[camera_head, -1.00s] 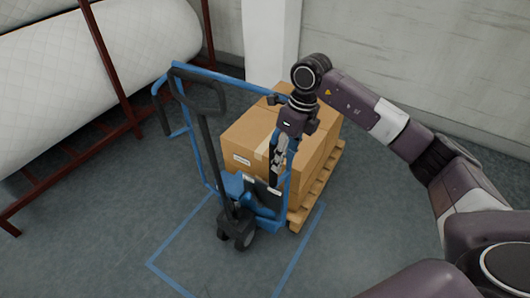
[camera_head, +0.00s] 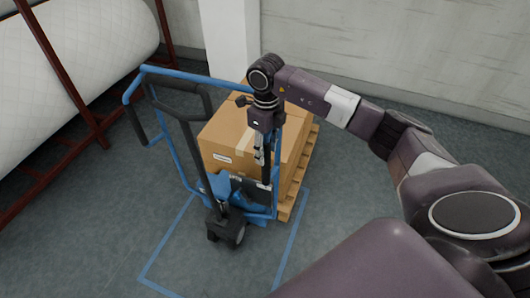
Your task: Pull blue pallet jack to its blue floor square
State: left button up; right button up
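The blue pallet jack (camera_head: 218,188) stands upright left of the middle, with a dark handle loop and a blue tube frame. Its front wheel and lower end are inside the blue floor square (camera_head: 158,248); its load end reaches past the square's far side. It carries a wooden pallet (camera_head: 298,190) with cardboard boxes (camera_head: 225,137). My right gripper (camera_head: 260,158) points down at the right upright of the blue frame, very close to or touching it. Its fingertips overlap the tube, so I cannot tell if they are closed on it. My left gripper is out of view.
A dark red rack (camera_head: 88,92) with large white wadding rolls (camera_head: 75,65) stands at the left. A white pillar (camera_head: 231,42) and a pale wall (camera_head: 400,50) close off the back. The floor in front and left of the jack is clear.

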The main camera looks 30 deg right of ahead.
jog(key=shift+f, duration=1.25)
grip_shut()
